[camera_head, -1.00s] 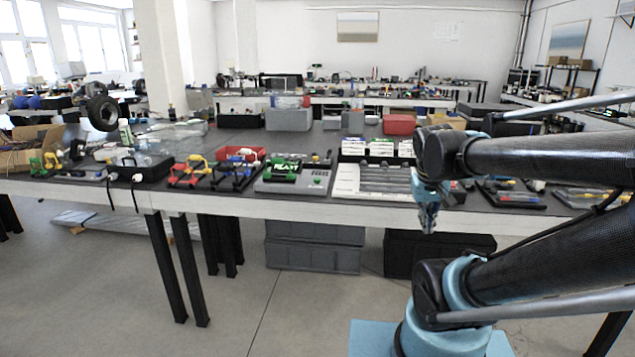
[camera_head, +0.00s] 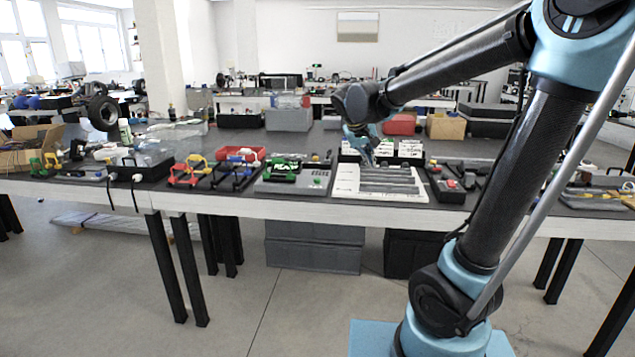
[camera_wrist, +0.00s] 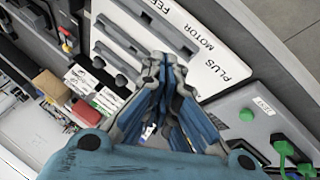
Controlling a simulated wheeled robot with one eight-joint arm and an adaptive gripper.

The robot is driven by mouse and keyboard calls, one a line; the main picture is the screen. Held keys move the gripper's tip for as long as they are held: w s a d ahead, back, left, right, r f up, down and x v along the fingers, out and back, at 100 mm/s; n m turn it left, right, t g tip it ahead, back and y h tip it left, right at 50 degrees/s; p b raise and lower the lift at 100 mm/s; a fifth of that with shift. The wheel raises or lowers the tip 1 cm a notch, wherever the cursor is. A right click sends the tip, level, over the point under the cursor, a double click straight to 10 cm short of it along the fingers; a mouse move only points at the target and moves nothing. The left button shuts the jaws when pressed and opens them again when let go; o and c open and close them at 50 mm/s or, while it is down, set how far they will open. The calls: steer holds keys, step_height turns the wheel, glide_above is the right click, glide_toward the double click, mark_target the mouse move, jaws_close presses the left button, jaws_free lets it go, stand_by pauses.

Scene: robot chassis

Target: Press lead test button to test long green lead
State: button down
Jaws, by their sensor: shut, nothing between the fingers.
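The grey test box (camera_head: 308,186) stands on the table with green parts on top. A green button (camera_wrist: 246,114) shows on its panel in the wrist view, beside a small label; it also shows in the head view (camera_head: 317,182). A green connector (camera_wrist: 284,148) sits on the box at the right edge of the wrist view. I cannot tell how long the green lead is. My gripper (camera_wrist: 160,68) is shut and empty, pointing down over the white board, to the right of the test box in the head view (camera_head: 370,160). It is apart from the button.
The white slotted board (camera_head: 380,193), lettered "PLUS" and "MOTOR", lies right of the test box. White cards (camera_head: 405,149) stand behind it. A dark tray (camera_head: 452,186) is to its right. Blue and red-yellow racks (camera_head: 188,173) are left of the box.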

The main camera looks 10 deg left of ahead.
mark_target(315, 179)
steer(key=w+a+r+t, duration=0.1)
steer(key=w+a, duration=0.2)
steer(key=a, duration=0.6)
steer(key=w+a+r+n+t, duration=0.1)
steer(key=w+a, duration=0.2)
steer(key=a, duration=0.7)
steer(key=shift+w+r+n+t, duration=0.2)
steer(key=shift+w+n+t, duration=0.1)
steer(key=shift+w+t, duration=0.1)
steer(key=shift+d+f, duration=0.1)
steer(key=shift+f, duration=4.3)
steer(key=shift+f, duration=0.15)
steer(key=shift+f, duration=0.2)
steer(key=shift+f, duration=0.45)
steer(key=shift+r, duration=0.85)
